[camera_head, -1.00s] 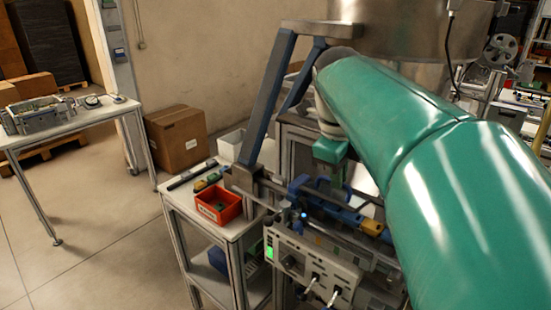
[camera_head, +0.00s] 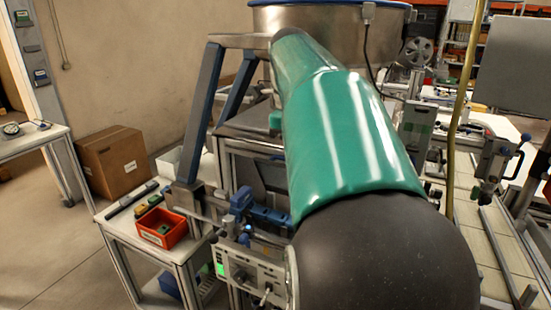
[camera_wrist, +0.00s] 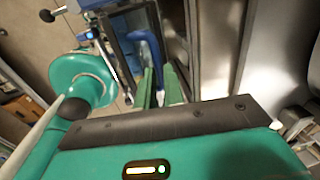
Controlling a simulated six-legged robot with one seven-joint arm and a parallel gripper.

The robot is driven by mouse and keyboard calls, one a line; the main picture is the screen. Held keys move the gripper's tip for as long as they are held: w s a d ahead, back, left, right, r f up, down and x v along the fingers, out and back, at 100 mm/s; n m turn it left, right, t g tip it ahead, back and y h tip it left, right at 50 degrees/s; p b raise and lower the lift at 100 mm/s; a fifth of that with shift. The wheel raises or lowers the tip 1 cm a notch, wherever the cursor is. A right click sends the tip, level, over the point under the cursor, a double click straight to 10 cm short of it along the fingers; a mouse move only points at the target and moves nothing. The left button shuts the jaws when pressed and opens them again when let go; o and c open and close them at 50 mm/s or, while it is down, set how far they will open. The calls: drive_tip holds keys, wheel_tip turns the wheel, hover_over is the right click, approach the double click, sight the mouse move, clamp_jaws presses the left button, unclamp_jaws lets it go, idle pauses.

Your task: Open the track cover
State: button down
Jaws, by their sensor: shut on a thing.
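In the wrist view my gripper (camera_wrist: 163,80) shows as two green fingers close together, shut on the lower end of a curved blue handle (camera_wrist: 148,48). The handle runs along a dark panel with a blue edge, which looks like the track cover (camera_wrist: 128,50). How far the cover is open I cannot tell. In the head view my green and black arm hides the gripper and the handle. A blue part of the track (camera_head: 265,213) shows just left of the arm, above the control box with a green light (camera_head: 240,270).
A red bin (camera_head: 160,228) stands on the side table left of the machine. A blue-and-grey angled frame (camera_head: 205,110) rises close to my arm. A steel bowl (camera_head: 325,30) is behind. A cardboard box (camera_head: 112,162) sits on the floor at left.

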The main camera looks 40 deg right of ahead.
drive_tip(key=shift+w+d+f, duration=0.15)
drive_tip(key=shift+d, duration=0.35)
drive_tip(key=shift+w+d+f, duration=0.1)
drive_tip(key=shift+w+d, duration=0.05)
drive_tip(key=shift+d, duration=0.35)
drive_tip(key=c, duration=1.5)
unclamp_jaws()
drive_tip(key=shift+d, duration=0.1)
drive_tip(key=shift+r, duration=0.15)
wheel_tip(320, 180, up, 14)
drive_tip(key=a, duration=0.1)
drive_tip(key=shift+s+a, duration=0.2)
drive_tip(key=shift+a, duration=0.05)
